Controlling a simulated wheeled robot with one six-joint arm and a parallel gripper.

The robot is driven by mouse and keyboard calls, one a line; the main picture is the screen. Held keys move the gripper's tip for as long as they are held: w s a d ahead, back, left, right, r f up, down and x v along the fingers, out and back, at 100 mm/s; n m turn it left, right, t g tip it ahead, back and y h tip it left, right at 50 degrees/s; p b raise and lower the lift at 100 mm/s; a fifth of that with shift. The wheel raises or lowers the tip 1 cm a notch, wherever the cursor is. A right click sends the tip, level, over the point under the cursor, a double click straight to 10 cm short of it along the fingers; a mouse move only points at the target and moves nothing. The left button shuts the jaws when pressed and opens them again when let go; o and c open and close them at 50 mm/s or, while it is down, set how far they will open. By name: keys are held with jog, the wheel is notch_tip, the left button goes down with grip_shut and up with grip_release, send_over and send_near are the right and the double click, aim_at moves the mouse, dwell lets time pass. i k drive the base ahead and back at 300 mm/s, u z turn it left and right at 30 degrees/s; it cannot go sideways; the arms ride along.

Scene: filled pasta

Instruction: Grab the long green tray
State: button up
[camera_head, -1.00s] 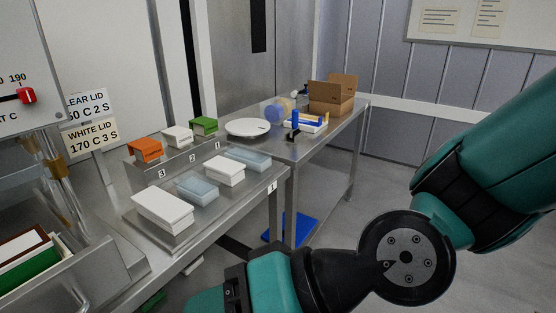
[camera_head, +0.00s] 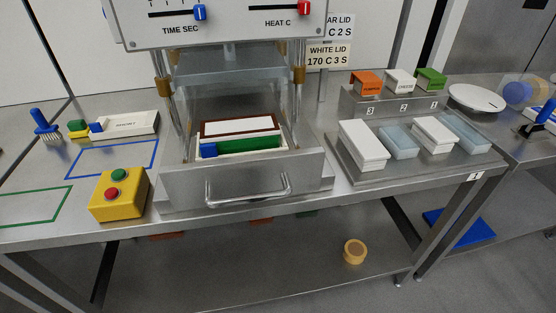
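A long green piece (camera_head: 250,143) lies in the open drawer (camera_head: 240,183) of the sealing press, in front of a white block with a brown rim (camera_head: 240,125). A blue piece (camera_head: 208,150) sits at its left end. A small green box (camera_head: 431,77) stands on the raised shelf at the right, and part of a green thing (camera_head: 307,212) shows under the bench, mostly hidden. I cannot tell for sure which is the long green tray. My gripper is not in view.
A yellow box with green and red buttons (camera_head: 119,195) stands left of the drawer. White and clear trays (camera_head: 362,146) sit right of it. A tape roll (camera_head: 354,251) lies on the lower shelf. Green and blue outlines mark bare bench at the left.

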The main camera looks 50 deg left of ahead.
aim_at(247, 133)
jog(key=u, duration=1.5)
jog(key=i, duration=0.75)
jog(key=z, duration=0.1)
